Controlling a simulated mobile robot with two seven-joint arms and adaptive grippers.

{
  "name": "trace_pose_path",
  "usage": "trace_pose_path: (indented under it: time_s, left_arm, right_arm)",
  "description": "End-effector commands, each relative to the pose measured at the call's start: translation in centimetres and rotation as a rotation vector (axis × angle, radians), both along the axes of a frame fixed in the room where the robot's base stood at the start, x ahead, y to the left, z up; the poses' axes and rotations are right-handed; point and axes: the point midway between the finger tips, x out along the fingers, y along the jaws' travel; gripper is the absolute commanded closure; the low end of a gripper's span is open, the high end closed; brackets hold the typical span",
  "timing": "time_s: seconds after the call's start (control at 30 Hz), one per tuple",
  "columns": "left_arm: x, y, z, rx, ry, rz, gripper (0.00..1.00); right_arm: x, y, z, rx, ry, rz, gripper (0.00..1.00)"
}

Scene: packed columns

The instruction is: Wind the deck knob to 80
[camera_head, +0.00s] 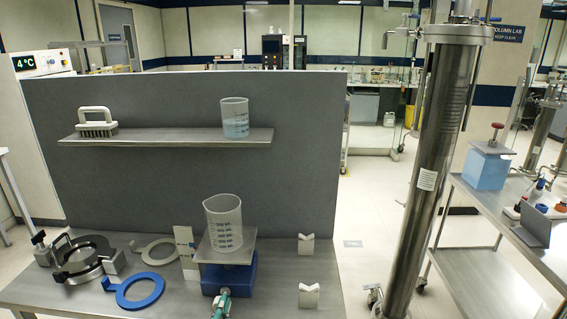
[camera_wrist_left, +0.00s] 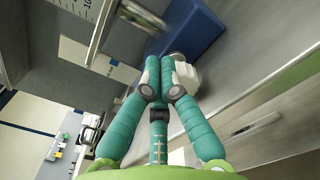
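The lab jack has a blue body (camera_head: 241,273) and a grey metal deck (camera_head: 213,255), with a graduated beaker (camera_head: 223,222) standing on it. A pale upright card (camera_head: 185,244) stands left of the deck; its marks are too small to read. My left gripper (camera_head: 222,297) is low at the jack's front, its teal fingers together. In the left wrist view my left gripper (camera_wrist_left: 163,66) has its fingertips pressed side by side. A pale grey rounded knob (camera_wrist_left: 187,73) shows just beside the fingertips, partly hidden; I cannot tell whether they touch. My right gripper is out of view.
Left on the bench are a blue ring (camera_head: 134,291), a grey ring (camera_head: 158,251) and a dark clamp (camera_head: 83,258). Two white V-blocks (camera_head: 306,244) stand right. A shelf (camera_head: 165,137) holds a brush and beaker. A tall steel column (camera_head: 432,170) stands right of the bench.

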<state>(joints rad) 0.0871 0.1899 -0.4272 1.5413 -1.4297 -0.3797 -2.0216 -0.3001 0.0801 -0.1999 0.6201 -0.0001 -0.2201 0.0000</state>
Motion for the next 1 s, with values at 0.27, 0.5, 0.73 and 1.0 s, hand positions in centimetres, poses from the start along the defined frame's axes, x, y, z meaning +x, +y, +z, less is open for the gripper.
trace_pose_path:
  time_s: [0.27, 0.5, 0.73, 1.0]
  left_arm:
    - [-0.02, 0.01, -0.05, 0.000, 0.000, 0.000, 1.00]
    - [-0.02, 0.11, -0.34, 0.000, 0.000, 0.000, 1.00]
    - [-0.04, 0.20, -0.56, 0.000, 0.002, 0.001, 1.00]
    - [-0.09, -0.03, -0.76, 0.001, 0.005, -0.001, 1.00]
  right_arm:
    - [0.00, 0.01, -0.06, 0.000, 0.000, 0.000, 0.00]
    - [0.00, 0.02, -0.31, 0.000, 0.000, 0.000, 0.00]
    - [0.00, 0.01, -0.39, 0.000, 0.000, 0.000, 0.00]
    - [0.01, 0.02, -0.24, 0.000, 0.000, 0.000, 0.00]
